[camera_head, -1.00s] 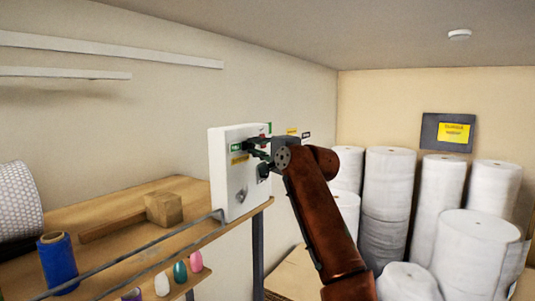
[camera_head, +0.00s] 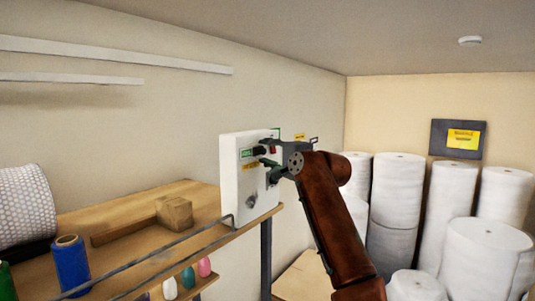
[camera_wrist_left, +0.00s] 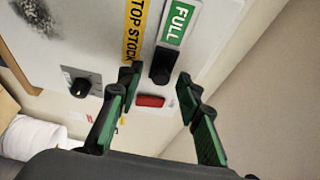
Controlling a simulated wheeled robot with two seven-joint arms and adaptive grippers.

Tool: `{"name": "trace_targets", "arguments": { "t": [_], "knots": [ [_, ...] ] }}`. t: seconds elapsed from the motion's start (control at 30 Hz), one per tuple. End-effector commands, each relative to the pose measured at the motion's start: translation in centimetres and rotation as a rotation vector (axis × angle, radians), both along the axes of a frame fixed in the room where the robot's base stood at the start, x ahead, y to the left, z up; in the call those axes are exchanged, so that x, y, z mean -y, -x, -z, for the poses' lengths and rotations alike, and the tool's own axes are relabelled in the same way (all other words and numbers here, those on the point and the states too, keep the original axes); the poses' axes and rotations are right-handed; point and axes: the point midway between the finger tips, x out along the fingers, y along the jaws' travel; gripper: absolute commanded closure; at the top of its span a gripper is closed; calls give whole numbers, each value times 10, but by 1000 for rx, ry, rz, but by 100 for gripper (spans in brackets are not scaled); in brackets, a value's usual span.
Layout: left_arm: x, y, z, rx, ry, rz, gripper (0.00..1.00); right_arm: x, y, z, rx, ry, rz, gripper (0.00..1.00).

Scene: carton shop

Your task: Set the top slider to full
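The white control panel (camera_head: 236,185) stands at the end of the shelf in the head view. It carries a green FULL label (camera_head: 246,153) and a yellow label reading TOP STOCK (camera_wrist_left: 136,28). The black slider knob (camera_wrist_left: 160,68) sits right up against the FULL label; it also shows in the head view (camera_head: 259,151). My left gripper (camera_head: 267,169) is in front of the panel, just below the knob in the head view. In the wrist view its fingers (camera_wrist_left: 158,77) are spread and empty, apart from the knob. My right gripper is not in view.
A red part (camera_wrist_left: 150,101) is on the panel near the slider, and a dark round knob (camera_wrist_left: 80,88) is lower on it. The shelf (camera_head: 160,238) holds a wooden block (camera_head: 174,214) and a blue spool (camera_head: 71,265). Large white rolls (camera_head: 395,195) stand at right.

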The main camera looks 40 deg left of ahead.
Motion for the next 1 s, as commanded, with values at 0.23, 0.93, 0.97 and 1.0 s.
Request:
{"name": "trace_targets", "arguments": {
  "t": [0.23,0.93,0.97,1.0],
  "knots": [
    [25,9,0,1,-2,2,67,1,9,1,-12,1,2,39],
    [111,45,1,-1,1,0,67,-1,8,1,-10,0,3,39],
    [111,45,1,-1,1,0,67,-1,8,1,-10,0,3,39],
    [111,45,1,-1,1,0,67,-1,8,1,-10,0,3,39]
  ]
}}
